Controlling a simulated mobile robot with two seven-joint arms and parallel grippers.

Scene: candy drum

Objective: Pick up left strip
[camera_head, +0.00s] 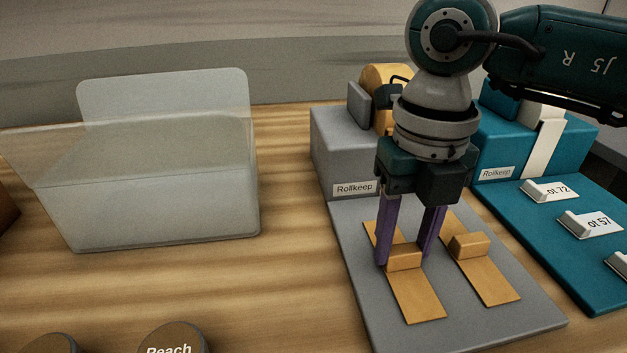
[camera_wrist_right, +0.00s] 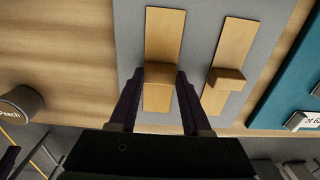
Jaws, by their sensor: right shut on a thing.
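The left strip (camera_head: 417,298) is a flat orange-tan strip with a raised block on it, lying on the grey board of a dispenser marked Rollkeep. My right gripper (camera_head: 404,258) points down with its purple fingers on either side of that block and is shut on it. In the right wrist view the left strip (camera_wrist_right: 164,40) runs between my fingers (camera_wrist_right: 160,82), with the block between the fingertips. The strip appears to lie on the board; I cannot tell any gap. A similar right strip (camera_head: 489,275) lies beside it, untouched.
The grey board (camera_head: 470,329) has a grey housing (camera_head: 340,150) with an orange roll (camera_head: 384,75) behind. A teal dispenser (camera_head: 577,278) with white labelled strips stands at right. A clear bin (camera_head: 160,215) stands at left. A round lid marked Peach (camera_head: 172,337) is at the front.

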